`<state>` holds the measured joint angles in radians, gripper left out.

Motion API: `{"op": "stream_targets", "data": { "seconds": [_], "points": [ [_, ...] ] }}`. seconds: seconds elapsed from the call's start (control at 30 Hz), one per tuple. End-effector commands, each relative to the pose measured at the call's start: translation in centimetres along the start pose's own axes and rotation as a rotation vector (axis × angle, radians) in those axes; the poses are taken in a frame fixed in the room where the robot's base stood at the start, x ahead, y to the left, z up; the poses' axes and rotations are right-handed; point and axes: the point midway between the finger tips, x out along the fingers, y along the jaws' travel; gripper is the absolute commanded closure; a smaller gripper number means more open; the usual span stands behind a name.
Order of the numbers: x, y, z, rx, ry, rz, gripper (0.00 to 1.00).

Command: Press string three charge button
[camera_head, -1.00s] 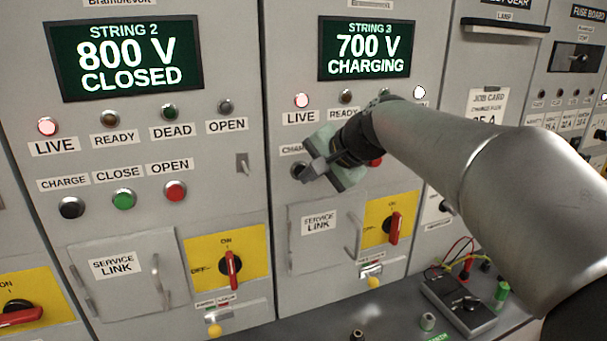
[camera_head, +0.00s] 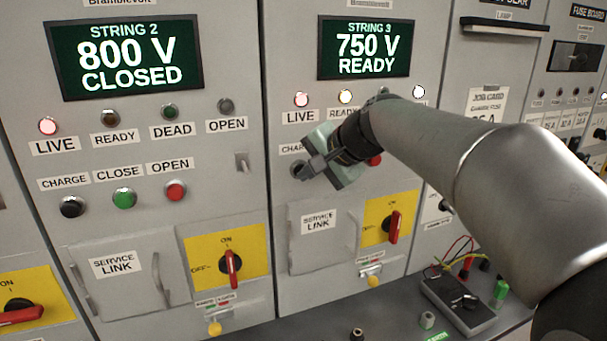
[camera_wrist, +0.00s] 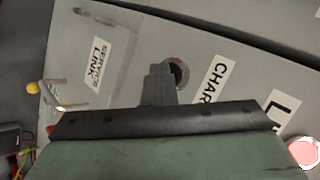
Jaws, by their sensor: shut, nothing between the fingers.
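The string 3 display (camera_head: 366,50) reads 750 V READY. Below it the LIVE lamp (camera_head: 301,99) glows pinkish and the READY lamp (camera_head: 346,97) is lit pale yellow. The string 3 charge button (camera_head: 298,169) is black and partly hidden by my gripper. In the wrist view the charge button (camera_wrist: 179,72) shows its round rim beside the CHARGE label (camera_wrist: 214,79). My gripper (camera_head: 308,172) is shut and empty, its tips at the button. I cannot tell whether they touch it. My arm hides the close button; the red open button (camera_head: 374,160) shows in part.
String 2's panel on the left reads 800 V CLOSED (camera_head: 124,53), with its own black charge button (camera_head: 72,207). Below my gripper are the service link door (camera_head: 318,240) and a red rotary switch (camera_head: 394,228). A meter (camera_head: 458,302) with leads lies on the bench.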

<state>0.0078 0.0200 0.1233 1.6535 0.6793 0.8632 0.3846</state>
Motion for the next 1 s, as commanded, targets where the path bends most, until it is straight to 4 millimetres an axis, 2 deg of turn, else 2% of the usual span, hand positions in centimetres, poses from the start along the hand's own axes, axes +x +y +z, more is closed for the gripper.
{"op": "stream_targets", "data": {
  "seconds": [0.37, 1.0],
  "points": [
    [-0.3, 0.4, 0.2, 0.0, 0.003, -0.002, 1.0],
    [-4.2, 3.2, 3.1, 0.0, 0.001, 0.0, 1.0]
  ]
}}
